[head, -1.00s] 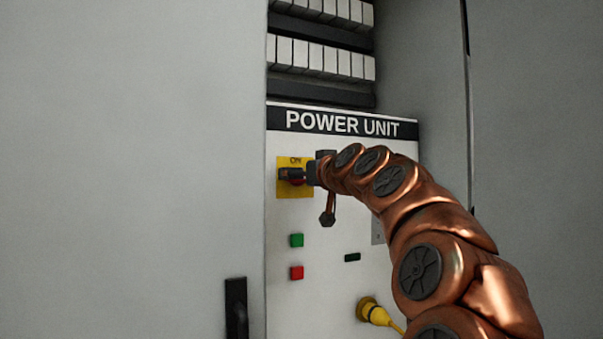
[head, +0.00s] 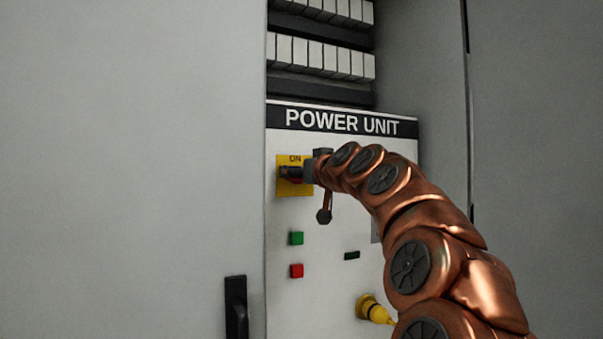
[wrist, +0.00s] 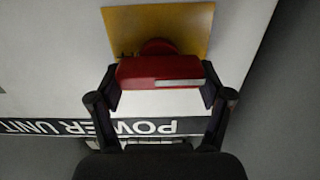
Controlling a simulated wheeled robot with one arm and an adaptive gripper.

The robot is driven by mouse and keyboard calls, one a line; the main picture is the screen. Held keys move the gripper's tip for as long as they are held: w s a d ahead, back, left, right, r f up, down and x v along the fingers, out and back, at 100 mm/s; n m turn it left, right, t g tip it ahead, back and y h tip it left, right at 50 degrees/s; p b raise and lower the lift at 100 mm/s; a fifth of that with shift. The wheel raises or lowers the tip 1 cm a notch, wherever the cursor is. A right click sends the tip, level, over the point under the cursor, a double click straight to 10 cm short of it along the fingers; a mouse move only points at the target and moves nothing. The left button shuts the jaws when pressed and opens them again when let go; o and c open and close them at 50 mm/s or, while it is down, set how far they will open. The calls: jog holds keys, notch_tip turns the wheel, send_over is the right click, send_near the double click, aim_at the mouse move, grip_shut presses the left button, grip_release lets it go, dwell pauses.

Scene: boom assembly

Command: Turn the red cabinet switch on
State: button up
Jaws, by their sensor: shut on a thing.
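The red cabinet switch (wrist: 158,72) sits on a yellow plate (wrist: 190,22) in the wrist view, which is turned upside down against the panel lettering. My gripper (wrist: 160,85) is shut on the red handle, with one dark finger on each side of it. In the head view, the yellow plate (head: 283,185) with the word ON is on the white panel under the POWER UNIT label. My gripper (head: 292,173) is in front of the plate there and hides most of the switch; only a little red shows.
The panel has a green button (head: 296,238), a red button (head: 296,271) and a yellow plug (head: 372,309) with a cable below the switch. Rows of white breakers (head: 320,58) are above. A black door handle (head: 236,306) is at the lower left.

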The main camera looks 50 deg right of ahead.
jog(key=shift+m, duration=0.4)
jog(key=shift+d+m+p, duration=0.1)
jog(key=shift+m+p, duration=0.7)
jog(key=shift+m, duration=0.2)
jog(key=m+p, duration=0.1)
jog(key=m, duration=0.1)
jog(key=shift+d+m, duration=0.1)
jog(key=shift+m, duration=0.3)
jog(key=m+p, duration=0.4)
jog(key=m, duration=0.1)
jog(key=shift+s+d, duration=0.1)
jog(key=shift+d, duration=0.05)
jog(key=m+p, duration=0.2)
jog(key=m, duration=0.1)
jog(key=shift+f+m+p, duration=0.15)
jog(key=shift+m+p, duration=0.15)
jog(key=shift+m, duration=0.1)
jog(key=shift+d+f+m+p, duration=0.1)
jog(key=shift+f+m+p, duration=0.05)
jog(key=shift+m+p, duration=0.65)
jog(key=shift+f+m+p, duration=0.15)
jog(key=shift+m+p, duration=0.4)
jog(key=shift+m, duration=0.45)
jog(key=shift+f, duration=0.1)
jog(key=o, duration=1.1)
